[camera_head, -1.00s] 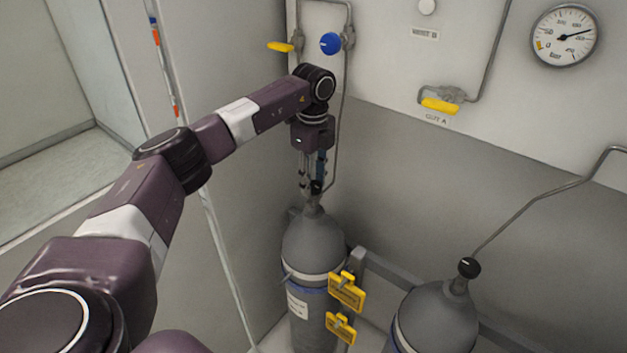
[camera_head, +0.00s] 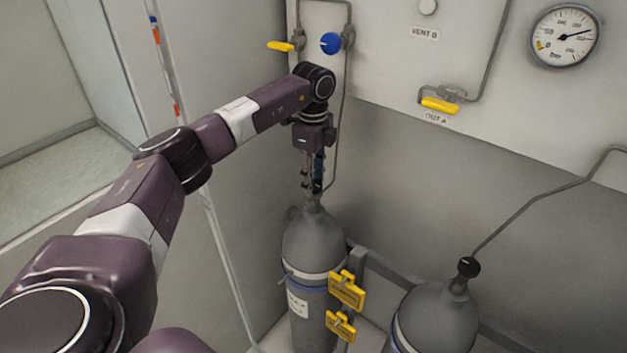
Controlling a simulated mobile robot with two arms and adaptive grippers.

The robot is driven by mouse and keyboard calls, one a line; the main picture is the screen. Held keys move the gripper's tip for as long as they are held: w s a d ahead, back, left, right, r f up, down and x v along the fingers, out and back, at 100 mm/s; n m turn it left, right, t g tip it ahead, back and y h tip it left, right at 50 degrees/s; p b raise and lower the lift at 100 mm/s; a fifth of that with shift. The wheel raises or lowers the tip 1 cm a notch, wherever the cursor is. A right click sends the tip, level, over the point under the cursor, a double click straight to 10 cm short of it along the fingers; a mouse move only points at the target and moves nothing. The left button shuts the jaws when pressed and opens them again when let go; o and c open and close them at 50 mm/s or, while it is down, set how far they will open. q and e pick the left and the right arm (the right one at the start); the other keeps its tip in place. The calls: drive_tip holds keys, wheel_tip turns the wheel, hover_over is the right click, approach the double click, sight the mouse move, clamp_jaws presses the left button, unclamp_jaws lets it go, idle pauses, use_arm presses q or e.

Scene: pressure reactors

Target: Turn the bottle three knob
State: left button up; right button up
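A grey gas bottle (camera_head: 313,243) stands upright in the corner, with a pipe rising from its neck. My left gripper (camera_head: 312,188) points down right over the top of this bottle, at its valve. The bottle's knob is mostly hidden by the fingers, and I cannot tell whether they are closed on it. A second grey bottle (camera_head: 437,318) stands at the lower right with a black knob (camera_head: 468,267) on its neck. No readable number shows which bottle is three. My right gripper is not in view.
Yellow clamps (camera_head: 346,290) stick out beside the left bottle. Behind are a blue knob (camera_head: 330,43), yellow valve handles (camera_head: 440,105) and a pressure gauge (camera_head: 565,36) on the wall panel. A thin bent pipe (camera_head: 540,195) rises from the right bottle.

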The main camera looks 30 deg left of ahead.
use_arm(q)
drive_tip(key=o, duration=0.3)
drive_tip(key=shift+o, duration=0.2)
wheel_tip(320, 180, up, 12)
idle(0.4)
drive_tip(key=shift+s+f, duration=0.1)
idle(0.4)
